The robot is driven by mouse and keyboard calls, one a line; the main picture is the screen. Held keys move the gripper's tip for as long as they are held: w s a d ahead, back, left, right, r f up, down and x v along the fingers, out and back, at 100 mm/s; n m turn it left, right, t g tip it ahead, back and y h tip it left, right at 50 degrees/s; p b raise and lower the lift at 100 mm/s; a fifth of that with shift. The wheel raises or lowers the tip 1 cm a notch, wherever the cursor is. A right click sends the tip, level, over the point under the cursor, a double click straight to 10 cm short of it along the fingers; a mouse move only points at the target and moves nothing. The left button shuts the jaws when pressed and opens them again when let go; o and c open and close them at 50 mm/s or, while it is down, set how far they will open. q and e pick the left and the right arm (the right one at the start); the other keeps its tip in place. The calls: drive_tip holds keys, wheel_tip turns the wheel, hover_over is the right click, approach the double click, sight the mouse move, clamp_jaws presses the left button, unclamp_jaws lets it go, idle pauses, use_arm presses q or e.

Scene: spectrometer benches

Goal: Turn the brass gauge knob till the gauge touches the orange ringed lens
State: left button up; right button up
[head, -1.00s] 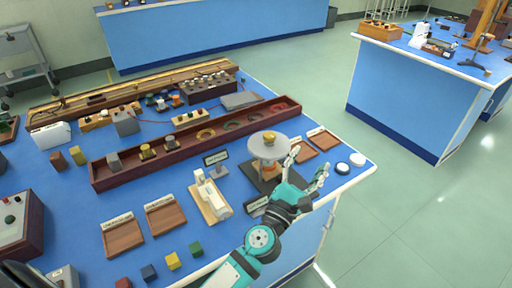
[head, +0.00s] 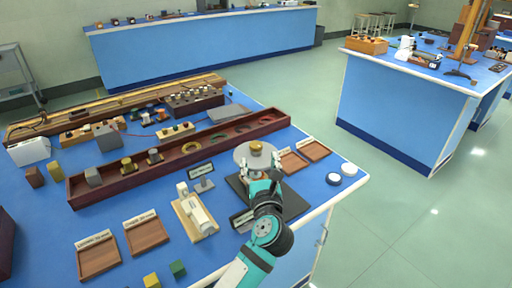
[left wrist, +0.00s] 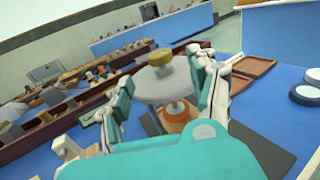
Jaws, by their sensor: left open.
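The brass gauge knob (head: 256,147) sits on top of a round pale grey disc (head: 243,158) at the right of the near bench. In the left wrist view the brass knob (left wrist: 160,58) is above the disc (left wrist: 152,86). The orange ringed lens (left wrist: 177,111) is below the disc, around the stem's lower end; whether the stem touches it I cannot tell. My left gripper (head: 262,174) is open and empty, just in front of the gauge. In the left wrist view its fingers (left wrist: 160,85) stand on either side of the disc, lower than the knob. My right gripper is not in view.
A dark base plate (head: 290,205) lies under the gauge. A white device on a wooden board (head: 196,216) stands to its left, a small sign (head: 201,171) behind it. A long dark red trough (head: 120,182) runs behind.

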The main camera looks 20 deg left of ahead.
sight(255, 144)
use_arm(q)
drive_tip(key=b+x, duration=0.1)
drive_tip(key=x, duration=0.7)
drive_tip(key=shift+w+a+b, duration=0.15)
drive_tip(key=shift+b, duration=0.25)
drive_tip(key=c, duration=1.2)
drive_tip(key=m+h+p, duration=0.1)
drive_tip(key=p, duration=0.1)
drive_tip(key=m+t+h+p, duration=0.1)
drive_tip(key=h+p, duration=0.1)
drive_tip(key=p, duration=0.1)
drive_tip(key=m+h+p, duration=0.1)
drive_tip(key=h+p, duration=0.1)
drive_tip(key=shift+a+r+m+p, duration=0.1)
drive_tip(key=shift+r+m+p, duration=0.2)
drive_tip(key=shift+f+h+p, duration=0.1)
drive_tip(key=shift+h+p, duration=0.3)
drive_tip(key=shift+h, duration=0.1)
drive_tip(key=shift+f+m+h, duration=0.2)
drive_tip(key=shift+m+h, duration=0.3)
drive_tip(key=shift+f, duration=0.1)
